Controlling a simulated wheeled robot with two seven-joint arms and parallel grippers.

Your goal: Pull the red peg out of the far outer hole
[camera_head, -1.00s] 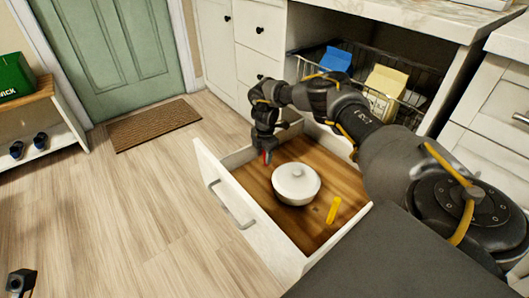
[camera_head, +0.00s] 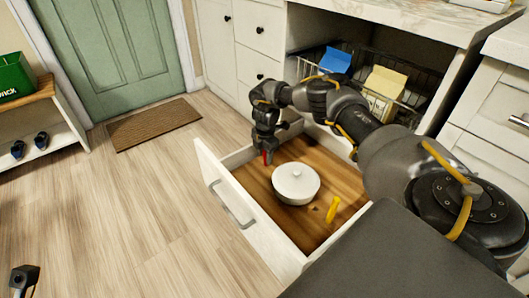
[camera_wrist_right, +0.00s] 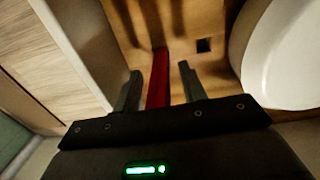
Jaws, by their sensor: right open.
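The red peg (camera_head: 265,158) stands in the wooden drawer floor, near the drawer's far left inner corner. In the right wrist view the red peg (camera_wrist_right: 158,76) runs between the two fingers of my right gripper (camera_wrist_right: 160,86), which is open with a gap on either side of it. In the head view my right gripper (camera_head: 266,148) is over the peg and hides its upper part. A dark square hole (camera_wrist_right: 203,45) shows in the wood beside the peg. My left gripper (camera_head: 22,279) shows only in part at the lower left corner; its jaws are unclear.
A yellow peg (camera_head: 332,210) is nearer the front right. The drawer's white front wall (camera_head: 228,200) is close to the gripper. Wire baskets with cartons (camera_head: 385,83) sit behind my arm.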

